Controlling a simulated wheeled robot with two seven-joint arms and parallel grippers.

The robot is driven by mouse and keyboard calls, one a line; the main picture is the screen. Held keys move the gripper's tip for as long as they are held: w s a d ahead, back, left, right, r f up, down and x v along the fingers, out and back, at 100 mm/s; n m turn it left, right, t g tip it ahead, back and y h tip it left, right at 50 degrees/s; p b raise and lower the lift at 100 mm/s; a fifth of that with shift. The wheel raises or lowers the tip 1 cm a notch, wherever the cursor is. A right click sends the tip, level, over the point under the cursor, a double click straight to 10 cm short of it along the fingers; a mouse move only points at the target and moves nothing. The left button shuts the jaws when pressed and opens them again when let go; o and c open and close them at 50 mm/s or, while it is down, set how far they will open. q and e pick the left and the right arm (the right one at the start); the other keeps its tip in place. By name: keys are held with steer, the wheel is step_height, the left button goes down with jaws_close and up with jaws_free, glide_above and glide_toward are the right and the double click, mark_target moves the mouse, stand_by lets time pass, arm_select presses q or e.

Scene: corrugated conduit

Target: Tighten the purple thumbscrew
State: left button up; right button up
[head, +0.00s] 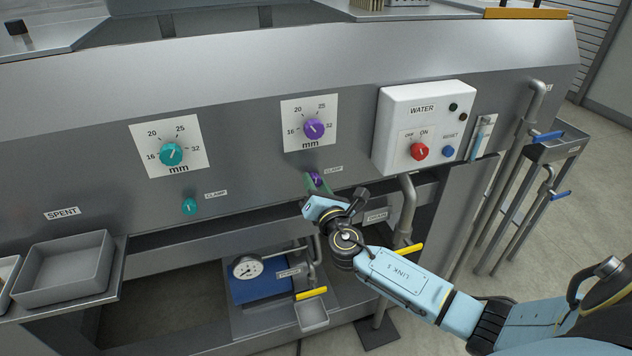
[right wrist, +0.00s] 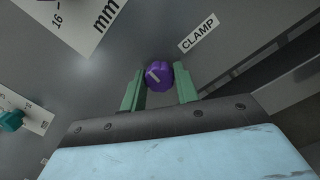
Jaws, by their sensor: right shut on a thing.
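The purple thumbscrew (head: 316,176) sits on the grey machine panel beside a CLAMP label, below the purple size dial. In the right wrist view the thumbscrew (right wrist: 159,75) is a ridged purple knob with a pale slanted mark on its face. My right gripper (head: 317,183) reaches it from below right. Its two green fingers (right wrist: 160,80) stand on either side of the knob, and the gripper is shut on it. In the head view the gripper body hides part of the fingers. My left gripper is not in view.
A purple dial (head: 313,129) is above, and a teal dial (head: 171,155) and teal thumbscrew (head: 189,207) are to the left. The white WATER box (head: 424,127) and a drain pipe (head: 405,205) are at right. A blue gauge unit (head: 262,284) stands below.

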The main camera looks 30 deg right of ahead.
steer(key=shift+n, duration=0.7)
steer(key=o, duration=1)
steer(key=shift+c, duration=0.2)
steer(key=shift+s, duration=0.1)
steer(key=r+v, duration=0.1)
steer(key=v, duration=1.2)
steer(key=shift+f, duration=0.5)
steer(key=shift+s, duration=0.1)
